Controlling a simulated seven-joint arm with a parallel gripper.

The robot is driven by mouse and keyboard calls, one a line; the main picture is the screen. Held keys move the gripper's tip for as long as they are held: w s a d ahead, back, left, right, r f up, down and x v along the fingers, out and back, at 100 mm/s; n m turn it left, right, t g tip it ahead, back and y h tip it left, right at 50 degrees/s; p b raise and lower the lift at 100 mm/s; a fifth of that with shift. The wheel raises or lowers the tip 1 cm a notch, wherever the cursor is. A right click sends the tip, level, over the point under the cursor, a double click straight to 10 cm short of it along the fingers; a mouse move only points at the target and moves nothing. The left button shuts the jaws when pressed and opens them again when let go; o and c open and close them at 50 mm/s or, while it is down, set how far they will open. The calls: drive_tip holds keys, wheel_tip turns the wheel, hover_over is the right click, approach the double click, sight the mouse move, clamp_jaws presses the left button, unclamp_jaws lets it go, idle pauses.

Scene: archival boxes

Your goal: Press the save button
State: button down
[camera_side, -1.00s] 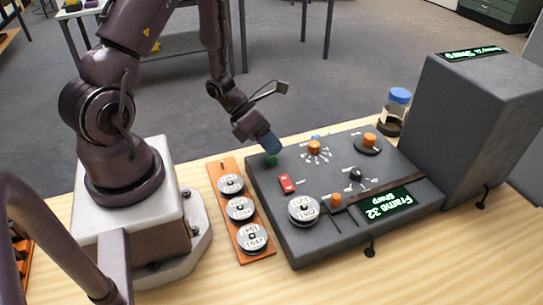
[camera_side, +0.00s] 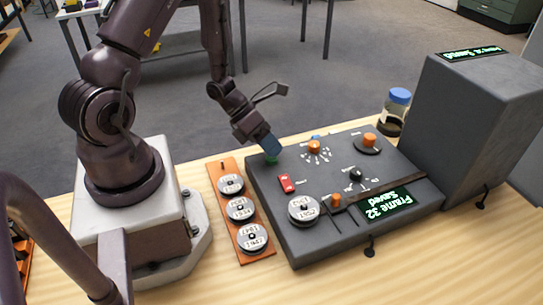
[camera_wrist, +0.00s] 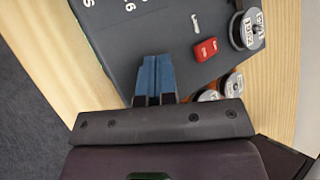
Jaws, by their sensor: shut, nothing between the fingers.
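The dark control panel (camera_side: 310,235) lies on the wooden table. A small green button (camera_side: 271,159) is at its back left corner; its label cannot be read. My gripper (camera_side: 271,149) is shut and empty, its blue fingertips pointing down at the green button. They look in contact with it or just above it; I cannot tell which. The panel's display (camera_side: 387,206) reads "Frame 32 Saved". In the wrist view my shut blue fingers (camera_wrist: 155,82) are over the panel edge and the button is hidden.
A red switch (camera_side: 286,183), orange knobs (camera_side: 314,147) and a reel (camera_side: 303,209) stand up from the panel near my gripper. An orange rack (camera_side: 266,259) with labelled reels lies to the left. A grey box (camera_side: 470,125) and blue-capped jar (camera_side: 395,110) stand to the right.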

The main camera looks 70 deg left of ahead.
drive_tip(key=shift+r, duration=0.75)
drive_tip(key=shift+r, duration=2.5)
idle(1.0)
